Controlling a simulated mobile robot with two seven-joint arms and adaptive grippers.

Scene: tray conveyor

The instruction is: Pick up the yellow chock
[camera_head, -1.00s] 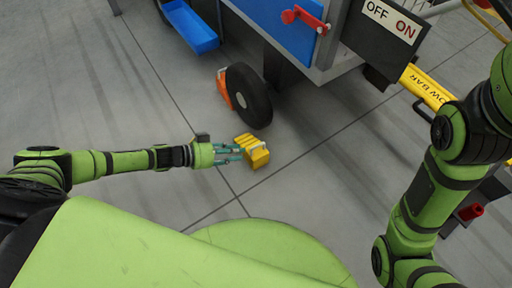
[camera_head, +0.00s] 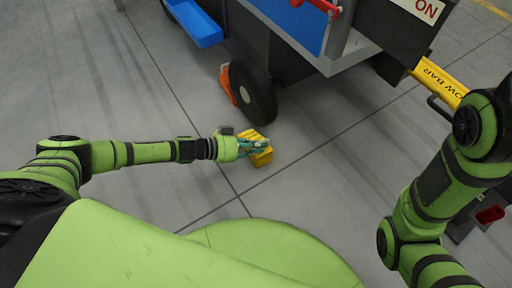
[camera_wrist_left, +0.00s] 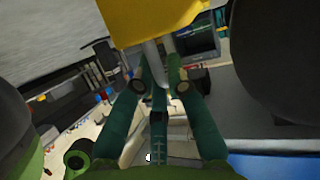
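The yellow chock (camera_head: 261,158) lies on the grey floor in the head view, near the cart wheel, with gaps between its ridges. My left gripper (camera_head: 257,147) has its teal fingers at the chock's top, partly covering it. In the left wrist view the chock (camera_wrist_left: 160,18) fills the top, and its grey handle (camera_wrist_left: 152,58) shows between the fingertips of my left gripper (camera_wrist_left: 156,70). Whether the fingers press on the handle is not clear. My right arm stands at the right of the head view; its gripper is out of view.
A blue tray (camera_head: 196,24) hangs from the cart. A yellow tow bar (camera_head: 440,80) is at the right.

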